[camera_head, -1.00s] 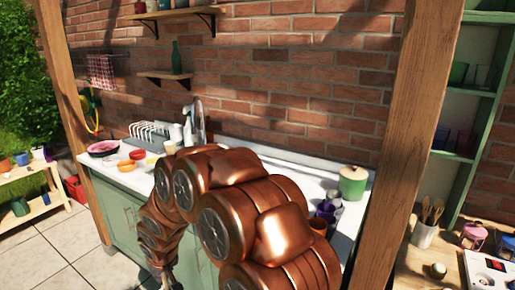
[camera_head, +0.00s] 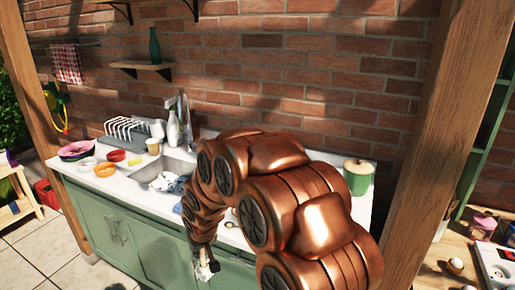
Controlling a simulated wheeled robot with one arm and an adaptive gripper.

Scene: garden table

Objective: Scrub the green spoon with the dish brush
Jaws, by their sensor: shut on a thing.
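My gripper (camera_head: 206,266) hangs low in front of the green cabinet, below the counter edge, at the end of my copper arm. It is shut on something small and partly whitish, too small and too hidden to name. I cannot make out the green spoon or the dish brush. The sink (camera_head: 142,177) is set in the white counter, with white and blue items (camera_head: 168,183) in it. My arm hides the counter to the right of the sink.
Bowls (camera_head: 104,170) and pink plates (camera_head: 76,150) stand at the counter's left, near a dish rack (camera_head: 125,130). A spray bottle (camera_head: 173,128) stands behind the sink. A green lidded pot (camera_head: 357,178) stands at the right. A wooden post (camera_head: 440,130) rises on the right.

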